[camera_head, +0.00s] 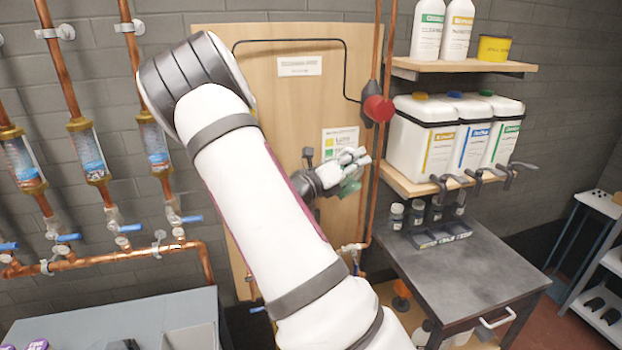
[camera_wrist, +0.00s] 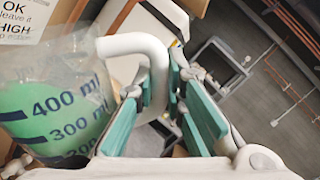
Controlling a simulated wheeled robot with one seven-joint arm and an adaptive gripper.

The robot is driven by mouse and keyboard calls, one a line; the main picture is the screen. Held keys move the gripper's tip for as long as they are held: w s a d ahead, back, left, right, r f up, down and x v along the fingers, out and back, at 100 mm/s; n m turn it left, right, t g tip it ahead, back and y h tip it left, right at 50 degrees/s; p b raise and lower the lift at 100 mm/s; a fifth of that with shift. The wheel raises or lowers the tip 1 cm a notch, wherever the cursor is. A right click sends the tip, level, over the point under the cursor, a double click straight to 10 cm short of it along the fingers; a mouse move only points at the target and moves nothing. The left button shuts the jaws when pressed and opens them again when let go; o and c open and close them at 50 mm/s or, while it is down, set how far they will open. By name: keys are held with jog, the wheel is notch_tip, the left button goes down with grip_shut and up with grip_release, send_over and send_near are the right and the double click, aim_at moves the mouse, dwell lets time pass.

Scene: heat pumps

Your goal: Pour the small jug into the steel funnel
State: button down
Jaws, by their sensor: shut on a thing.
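The small jug (camera_wrist: 62,110) is clear, with blue 300 ml and 400 ml marks and green liquid inside. It fills the left of the wrist view. My gripper (camera_wrist: 165,100) is shut on its white curved handle, between teal finger pads. In the head view my gripper (camera_head: 343,172) is up in front of the wooden board, right of my forearm. A patch of green shows there, but the jug's outline is too small to read. I cannot make out the steel funnel in either view; my arm covers part of the board.
Copper pipes with a red knob (camera_head: 377,108) run just right of my gripper. A shelf (camera_head: 405,186) with white canisters (camera_head: 424,140) stands beyond. A dark metal table (camera_head: 470,265) is below right, with small bottles and a tray (camera_head: 440,236). Valved pipes (camera_head: 95,255) line the left wall.

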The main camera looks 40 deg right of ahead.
jog(key=shift+w+r+n+t+h+b, duration=0.15)
jog(key=shift+w+n+t+b, duration=0.1)
jog(key=shift+w+n+b, duration=0.6)
jog(key=shift+w+r+n+t+h+b, duration=0.15)
jog(key=shift+w+n+t+b, duration=0.3)
jog(key=shift+n, duration=0.7)
jog(key=shift+w+r+n+b, duration=0.6)
jog(key=shift+r+n+b, duration=0.1)
jog(key=shift+n, duration=0.3)
dwell(1.4)
jog(key=shift+w+a+r+n+t, duration=0.15)
jog(key=shift+w+r+n, duration=0.15)
jog(key=shift+w+n, duration=0.4)
jog(key=shift+w+d+r+n+t, duration=0.15)
jog(key=shift+w+r+n, duration=0.2)
jog(key=shift+w, duration=0.6)
dwell(0.7)
jog(key=shift+w+a+r+n+p, duration=0.1)
jog(key=shift+w+r+n+p, duration=0.15)
jog(key=shift+w+n+p, duration=0.4)
dwell(0.6)
